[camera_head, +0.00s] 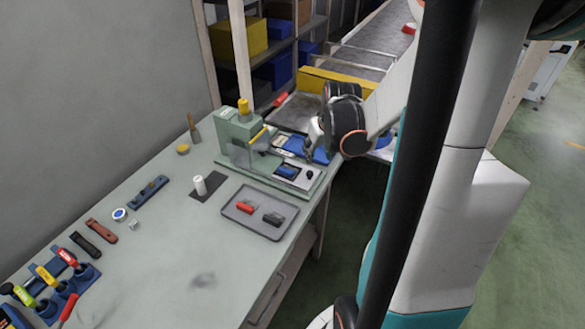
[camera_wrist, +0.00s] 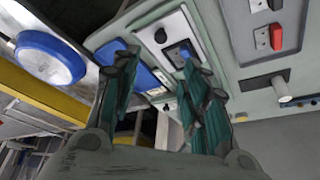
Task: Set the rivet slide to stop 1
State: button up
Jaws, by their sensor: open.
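The grey-green rivet press (camera_head: 238,137) with a yellow top knob stands at the bench's far right corner. On its base lies a pale metal strip (camera_head: 293,180) with a black knob (camera_head: 309,173) near its right end and a dark block with a blue part (camera_head: 287,171). The knob also shows in the wrist view (camera_wrist: 160,36). I cannot tell which stop the slide is at. My gripper (camera_head: 316,146) is above the base's right end, beside a blue plate (camera_head: 321,157). In the wrist view its fingers (camera_wrist: 157,60) are apart and empty, with the strip beyond the tips.
A grey tray (camera_head: 239,217) with a red and a black piece lies in front of the press. A white cylinder (camera_head: 200,185) stands on a dark mat. Hand tools line the bench's left. A yellow rail (camera_head: 312,81) and the conveyor (camera_head: 375,50) lie behind.

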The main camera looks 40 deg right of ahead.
aim_at(310, 173)
jog(key=b+x, duration=0.4)
jog(key=x, duration=1)
jog(key=shift+s+b, duration=0.2)
jog(key=shift+b, duration=0.1)
jog(key=shift+c, duration=0.2)
grip_shut()
